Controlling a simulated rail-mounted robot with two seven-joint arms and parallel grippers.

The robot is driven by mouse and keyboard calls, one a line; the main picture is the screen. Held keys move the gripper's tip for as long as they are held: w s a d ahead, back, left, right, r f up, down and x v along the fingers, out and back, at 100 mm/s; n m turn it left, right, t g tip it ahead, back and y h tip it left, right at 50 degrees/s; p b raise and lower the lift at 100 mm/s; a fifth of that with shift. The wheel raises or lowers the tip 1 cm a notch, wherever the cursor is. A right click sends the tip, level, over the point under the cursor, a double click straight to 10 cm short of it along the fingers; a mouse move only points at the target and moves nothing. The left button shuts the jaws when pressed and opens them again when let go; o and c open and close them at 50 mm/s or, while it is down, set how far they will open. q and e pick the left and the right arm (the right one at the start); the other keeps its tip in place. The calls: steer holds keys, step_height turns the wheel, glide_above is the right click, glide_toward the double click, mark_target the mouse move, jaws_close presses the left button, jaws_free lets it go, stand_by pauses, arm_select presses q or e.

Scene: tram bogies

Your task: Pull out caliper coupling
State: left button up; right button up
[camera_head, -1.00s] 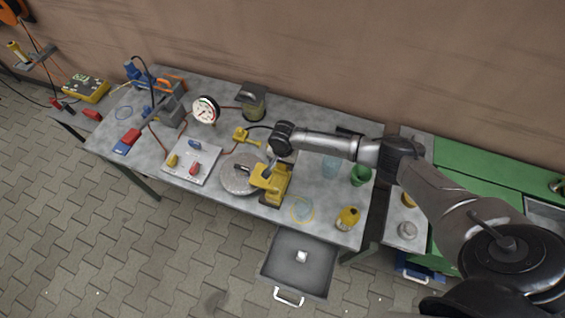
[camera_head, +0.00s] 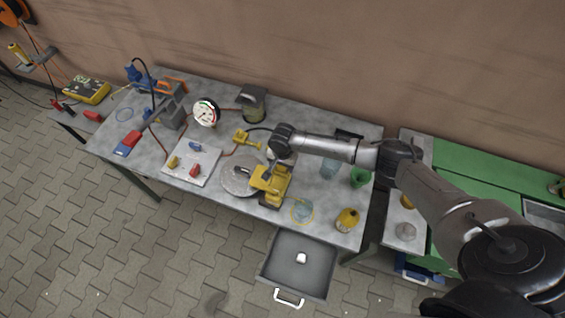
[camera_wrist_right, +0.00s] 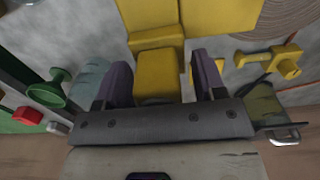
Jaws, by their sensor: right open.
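A yellow caliper (camera_head: 270,184) stands over the right edge of the grey brake disc (camera_head: 236,178), near the table's front. In the right wrist view the caliper (camera_wrist_right: 190,18) fills the top, with a yellow block (camera_wrist_right: 158,72) in front of it. My right gripper (camera_wrist_right: 161,78) is open, its two dark fingers on either side of that block with gaps visible. In the head view my right gripper (camera_head: 276,164) is just behind the caliper, partly hidden by its wrist. A separate yellow coupling (camera_head: 245,138) with a hose lies behind the disc; it also shows in the wrist view (camera_wrist_right: 284,63). My left gripper is out of view.
A round gauge (camera_head: 206,111) and a white plate with coloured couplings (camera_head: 192,162) are to the left. A green cup (camera_head: 360,177) and a yellow bottle (camera_head: 347,220) stand to the right. An open drawer (camera_head: 318,268) juts out at the front. The wall closes the back.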

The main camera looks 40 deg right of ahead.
stand_by(0.4)
stand_by(0.5)
steer(key=shift+p, duration=0.55)
steer(key=shift+c, duration=0.3)
steer(key=c, duration=0.4)
jaws_close()
steer(key=shift+r, duration=0.1)
